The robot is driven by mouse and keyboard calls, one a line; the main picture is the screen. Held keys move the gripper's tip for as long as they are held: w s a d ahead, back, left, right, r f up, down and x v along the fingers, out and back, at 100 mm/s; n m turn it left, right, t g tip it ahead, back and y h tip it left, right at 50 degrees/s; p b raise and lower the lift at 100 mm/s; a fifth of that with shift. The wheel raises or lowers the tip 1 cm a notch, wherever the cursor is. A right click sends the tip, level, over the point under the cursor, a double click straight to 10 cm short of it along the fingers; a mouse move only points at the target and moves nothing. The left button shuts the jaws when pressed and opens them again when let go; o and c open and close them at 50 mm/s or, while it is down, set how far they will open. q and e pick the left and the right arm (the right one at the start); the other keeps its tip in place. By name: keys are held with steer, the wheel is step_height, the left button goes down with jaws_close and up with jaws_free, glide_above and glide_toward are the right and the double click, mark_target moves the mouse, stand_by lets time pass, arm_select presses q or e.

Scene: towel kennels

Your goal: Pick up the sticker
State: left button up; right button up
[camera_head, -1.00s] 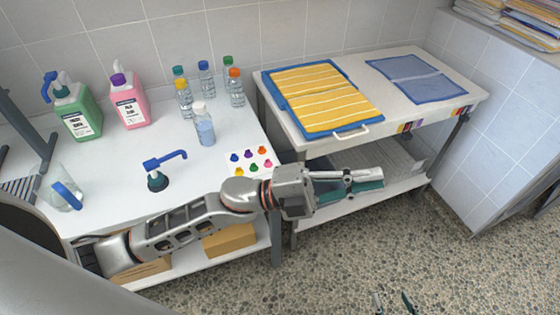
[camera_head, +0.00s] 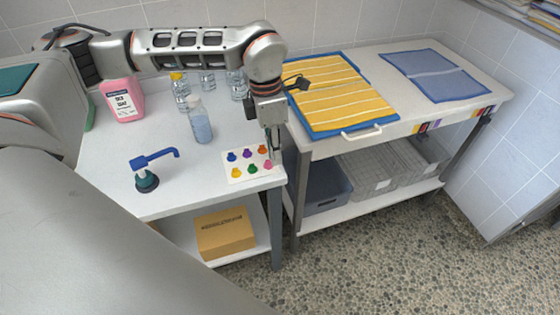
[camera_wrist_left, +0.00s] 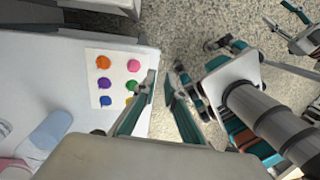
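A white sticker sheet (camera_head: 243,177) lies on the white table near its right front corner, with several coloured stickers: blue (camera_head: 232,156), purple (camera_head: 247,153), orange (camera_head: 262,150), yellow (camera_head: 236,173), green (camera_head: 252,169) and pink (camera_head: 267,164). The sheet also shows in the left wrist view (camera_wrist_left: 117,61). My left gripper (camera_head: 274,158) points down at the sheet's right edge, close to the pink and orange stickers. In the wrist view its fingers (camera_wrist_left: 161,78) are apart with nothing between them. My right gripper (camera_wrist_left: 282,18) shows at the wrist view's top right, fingers apart, away from the sheet.
A clear bottle (camera_head: 200,125), a pink jug (camera_head: 122,101) and several small bottles stand behind. A second table to the right bears a yellow striped towel (camera_head: 335,95) and a blue towel (camera_head: 435,76).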

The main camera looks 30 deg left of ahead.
mark_target(266, 164)
arm_select(q)
steer(key=w+a+y, duration=0.1)
steer(key=w+a, duration=0.1)
steer(key=a, duration=0.2)
steer(key=shift+n+t, duration=0.3)
steer(key=f, duration=0.3)
steer(key=f+b, duration=0.1)
steer(key=f, duration=0.2)
steer(key=shift+w+a+f, duration=0.15)
steer(key=shift+w, duration=0.05)
steer(key=shift+f, duration=0.1)
jaws_close()
